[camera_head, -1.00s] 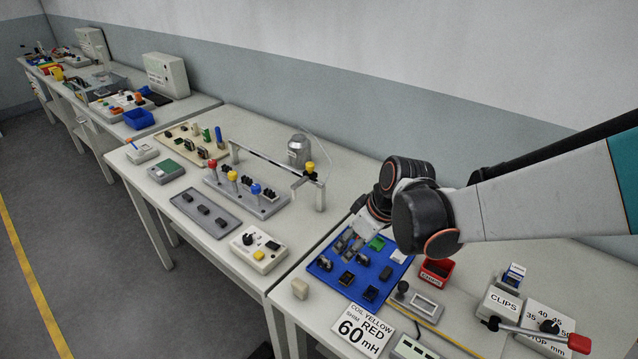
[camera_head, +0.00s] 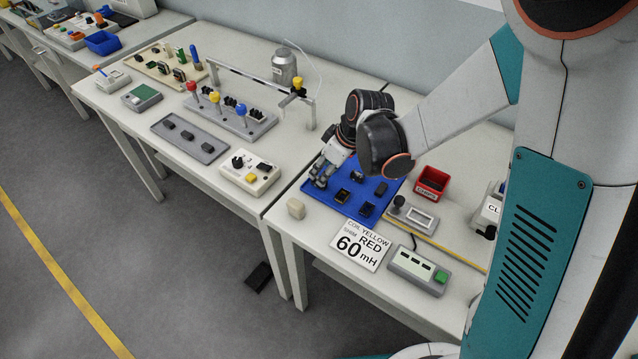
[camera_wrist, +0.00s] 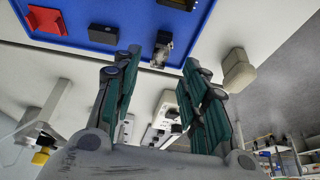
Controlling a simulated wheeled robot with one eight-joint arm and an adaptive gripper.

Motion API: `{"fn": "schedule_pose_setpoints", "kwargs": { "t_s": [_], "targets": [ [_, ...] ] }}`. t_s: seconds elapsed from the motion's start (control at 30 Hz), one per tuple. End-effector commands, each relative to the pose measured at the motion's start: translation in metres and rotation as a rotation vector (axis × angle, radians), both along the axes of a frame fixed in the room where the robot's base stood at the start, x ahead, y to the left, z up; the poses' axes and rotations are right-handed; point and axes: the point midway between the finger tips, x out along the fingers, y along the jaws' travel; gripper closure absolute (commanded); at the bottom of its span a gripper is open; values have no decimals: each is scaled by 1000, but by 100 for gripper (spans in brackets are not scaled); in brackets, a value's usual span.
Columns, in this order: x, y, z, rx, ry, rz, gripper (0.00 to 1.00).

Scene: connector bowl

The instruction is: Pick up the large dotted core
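Several dark cores lie in the blue tray (camera_head: 357,219), among them a black block (camera_head: 342,196) and another block (camera_head: 381,188). At this size I cannot tell which one is the large dotted core. My gripper (camera_head: 320,174) points down at the left end of the tray and hides part of it. In the wrist view my gripper (camera_wrist: 163,72) is open.
A beige block (camera_head: 296,208) stands on the table just outside the tray. A red bin (camera_head: 431,183) and a grey joystick box (camera_head: 412,212) stand right of the tray. A control box (camera_head: 249,174) stands on the left table.

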Motion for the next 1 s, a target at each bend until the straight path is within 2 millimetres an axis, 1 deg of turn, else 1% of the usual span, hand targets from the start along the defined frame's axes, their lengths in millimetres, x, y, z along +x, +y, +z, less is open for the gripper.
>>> {"fn": "schedule_pose_setpoints", "kwargs": {
  "t_s": [0.2,0.3,0.4,0.57,0.67,0.7,0.73,0.77,1.0],
  "targets": [
    [5,6,-32,0,0,1,60],
    [8,10,-42,0,0,1,60],
    [10,11,-46,0,0,0,60],
    [9,11,-45,0,0,0,60],
    [9,11,-45,0,0,0,80],
    [9,11,-45,0,0,0,89],
    [9,11,-45,0,0,0,96],
    [9,11,-45,0,0,0,100],
    [9,11,-45,0,0,0,100]
  ]
}}
